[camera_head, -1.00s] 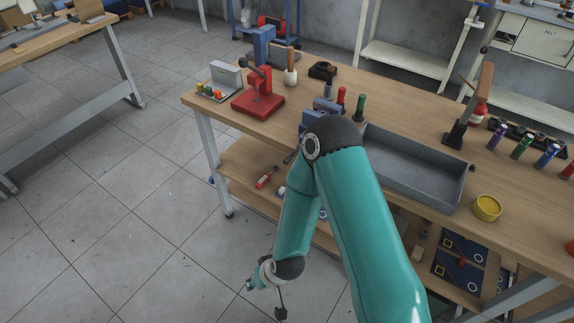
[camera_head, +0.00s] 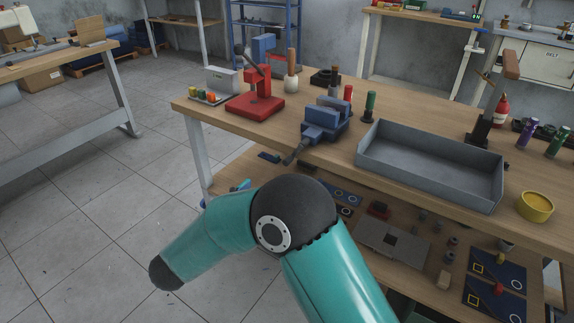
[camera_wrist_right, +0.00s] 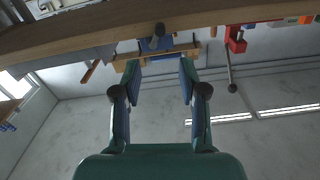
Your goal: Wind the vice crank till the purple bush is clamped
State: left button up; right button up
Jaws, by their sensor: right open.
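The blue vice (camera_head: 325,122) stands at the front edge of the wooden bench. Its dark crank (camera_head: 295,152) sticks out past the edge, toward the lower left. I cannot make out a purple bush in the jaws. In the right wrist view, which is upside down, the vice (camera_wrist_right: 157,44) appears between my right gripper's fingers, some way beyond them. A dark round end (camera_wrist_right: 159,29) shows on it. My right gripper (camera_wrist_right: 157,68) is open and empty. My left gripper is not seen.
A grey tray (camera_head: 430,170) lies right of the vice. A red press (camera_head: 256,98), a green-handled tool (camera_head: 370,106) and a yellow tub (camera_head: 535,206) stand on the bench. A purple cylinder (camera_head: 528,133) is at the right. The lower shelf (camera_head: 435,262) holds loose parts.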

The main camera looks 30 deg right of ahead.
aim_at(284, 164)
jog(key=b+x, duration=0.1)
jog(key=x, duration=1.3)
jog(key=shift+a, duration=0.1)
grip_shut()
